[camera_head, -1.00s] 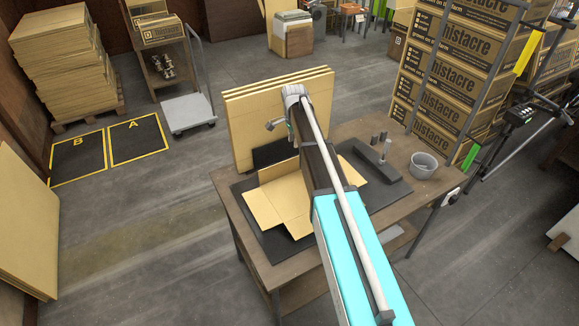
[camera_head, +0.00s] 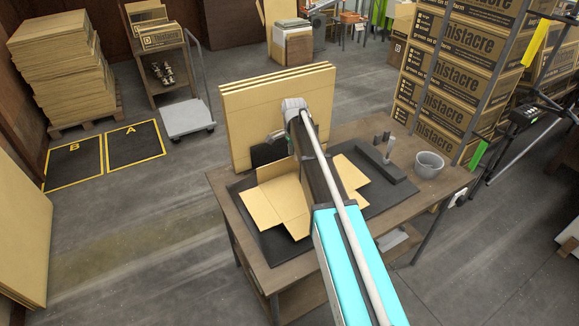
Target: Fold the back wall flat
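A partly unfolded cardboard tray blank (camera_head: 262,208) lies on the black mat (camera_head: 247,238) on the wooden table. Flaps spread out at its left, front and right, and one left panel stands tilted up. My arm crosses over its middle and hides much of it, including most of the back wall. My gripper (camera_head: 280,136) is at the back of the tray, near the standing cardboard sheets. Its fingers are small and mostly hidden behind my arm, so I cannot tell whether they are open or touching the cardboard.
Several flat cardboard sheets (camera_head: 240,110) stand upright at the table's back edge. A dark block tool (camera_head: 382,163) and a grey bowl (camera_head: 429,164) are on the right of the table (camera_head: 225,200). Stacked printed boxes (camera_head: 450,75) rise behind the right side.

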